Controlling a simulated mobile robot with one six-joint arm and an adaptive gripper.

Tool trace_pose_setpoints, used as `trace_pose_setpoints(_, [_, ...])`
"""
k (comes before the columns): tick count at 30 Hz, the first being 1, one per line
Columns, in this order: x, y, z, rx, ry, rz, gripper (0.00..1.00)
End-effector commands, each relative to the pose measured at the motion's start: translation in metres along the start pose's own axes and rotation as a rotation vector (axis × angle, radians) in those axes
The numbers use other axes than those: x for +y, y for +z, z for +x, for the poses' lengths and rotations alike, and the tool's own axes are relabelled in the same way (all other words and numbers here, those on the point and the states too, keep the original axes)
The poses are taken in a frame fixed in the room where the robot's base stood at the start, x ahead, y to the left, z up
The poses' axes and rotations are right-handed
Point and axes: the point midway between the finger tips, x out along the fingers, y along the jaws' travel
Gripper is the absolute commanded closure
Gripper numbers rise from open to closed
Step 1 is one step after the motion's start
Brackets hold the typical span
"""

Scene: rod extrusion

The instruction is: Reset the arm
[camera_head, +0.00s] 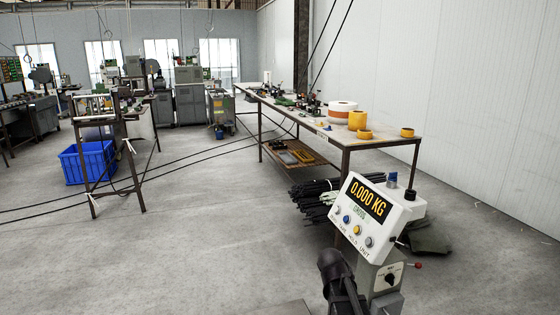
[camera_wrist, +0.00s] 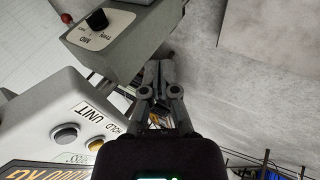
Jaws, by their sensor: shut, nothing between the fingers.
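My gripper (camera_wrist: 159,72) shows in the wrist view with its two grey fingers together and nothing between them. It hangs beside a grey control box with a black knob (camera_wrist: 97,20), near a white weighing display (camera_wrist: 75,128); I cannot tell whether it touches either. In the head view, the display unit (camera_head: 376,216) reads 0.000 KG and stands at the lower right. A dark part at the bottom of that view, just left of the unit's post, looks like my arm; its fingertips cannot be made out there.
A long workbench (camera_head: 349,141) with yellow rolls (camera_head: 357,120) stands behind the display, black rods (camera_head: 315,198) beneath it. A blue crate (camera_head: 86,163) sits by a metal stand at left. Black cables cross the floor.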

Motion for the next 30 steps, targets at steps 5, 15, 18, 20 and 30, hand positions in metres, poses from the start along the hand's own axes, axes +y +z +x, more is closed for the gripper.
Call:
trace_pose_setpoints(5, [-0.036, 0.068, -0.016, -0.119, -0.206, 0.127, 1.0])
trace_pose_setpoints(15, [-0.078, 0.128, -0.044, -0.257, -0.443, 0.238, 1.0])
trace_pose_setpoints(18, [-0.087, 0.141, -0.053, -0.289, -0.498, 0.258, 1.0])
trace_pose_setpoints(20, [-0.091, 0.149, -0.058, -0.307, -0.53, 0.27, 1.0])
trace_pose_setpoints(30, [-0.075, 0.14, -0.084, -0.31, -0.534, 0.271, 1.0])
